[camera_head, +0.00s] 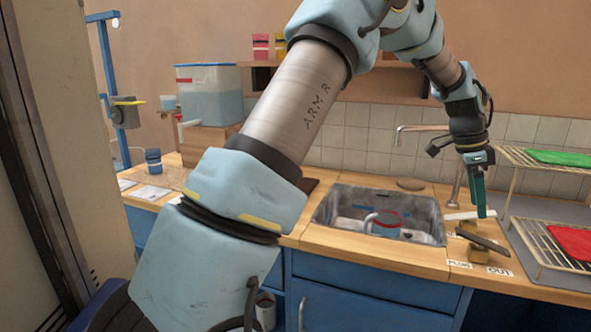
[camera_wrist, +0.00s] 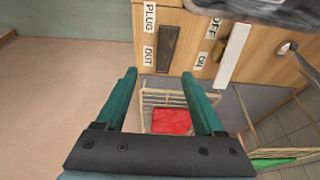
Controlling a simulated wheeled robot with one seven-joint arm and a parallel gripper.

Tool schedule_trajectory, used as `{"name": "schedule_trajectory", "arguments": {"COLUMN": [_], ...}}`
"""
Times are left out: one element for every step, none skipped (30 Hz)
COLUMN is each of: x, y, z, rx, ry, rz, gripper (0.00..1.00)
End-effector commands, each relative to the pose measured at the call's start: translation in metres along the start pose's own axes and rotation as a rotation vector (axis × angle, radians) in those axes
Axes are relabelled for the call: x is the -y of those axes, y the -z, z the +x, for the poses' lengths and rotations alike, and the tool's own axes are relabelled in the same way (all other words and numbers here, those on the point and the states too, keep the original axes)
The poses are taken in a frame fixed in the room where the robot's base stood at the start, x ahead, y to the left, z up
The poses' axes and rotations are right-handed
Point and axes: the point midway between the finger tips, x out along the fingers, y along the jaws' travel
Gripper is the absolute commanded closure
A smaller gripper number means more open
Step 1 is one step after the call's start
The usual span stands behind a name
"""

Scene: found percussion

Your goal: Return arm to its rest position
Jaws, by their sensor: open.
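My arm reaches from the lower left across the head view, with its upper link over the counter. My gripper (camera_head: 480,212) points down above the right end of the counter, beside the sink. In the wrist view my gripper (camera_wrist: 160,75) has its two green fingers wide apart with nothing between them. A dark lever (camera_head: 484,238) on a wooden block lies just below the gripper in the head view; it also shows in the wrist view (camera_wrist: 168,48). A white bar (camera_wrist: 231,55) lies beside it. Whether the fingertips touch anything is unclear.
The grey sink (camera_head: 330,208) holds a mug (camera_head: 383,223). A wire rack (camera_head: 540,262) with a red cloth (camera_head: 572,240) and a green cloth (camera_head: 560,158) stands at the right. A faucet (camera_head: 425,127) rises behind the sink. A water tank (camera_head: 210,97) stands at the back left.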

Motion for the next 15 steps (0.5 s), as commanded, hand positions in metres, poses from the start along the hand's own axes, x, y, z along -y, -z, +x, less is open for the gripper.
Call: {"name": "schedule_trajectory", "arguments": {"x": [0.001, 0.001, 0.001, 0.001, 0.001, 0.001, 0.001, 0.001, 0.001, 0.001, 0.000, -0.001, -0.001, -0.002, -0.004], "y": [-0.007, -0.012, -0.017, -0.022, -0.026, -0.032, -0.036, -0.042, -0.049, -0.055, -0.061, -0.070, -0.078, -0.086, -0.098], "z": [-0.002, -0.004, -0.004, -0.005, -0.006, -0.007, -0.009, -0.010, -0.011, -0.013, -0.014, -0.016, -0.018, -0.019, -0.022], "rx": [0.005, 0.008, 0.012, 0.015, 0.018, 0.023, 0.026, 0.030, 0.035, 0.038, 0.043, 0.049, 0.054, 0.058, 0.065], "ry": [0.006, 0.010, 0.014, 0.017, 0.020, 0.023, 0.027, 0.032, 0.037, 0.042, 0.046, 0.053, 0.059, 0.065, 0.074], "rz": [-0.022, -0.036, -0.054, -0.069, -0.084, -0.103, -0.119, -0.137, -0.160, -0.181, -0.201, -0.231, -0.257, -0.283, -0.323], "gripper": [0.30, 0.30, 0.30, 0.30, 0.30, 0.30, 0.30, 0.30, 0.30, 0.30, 0.30, 0.30, 0.30, 0.30, 0.30]}}
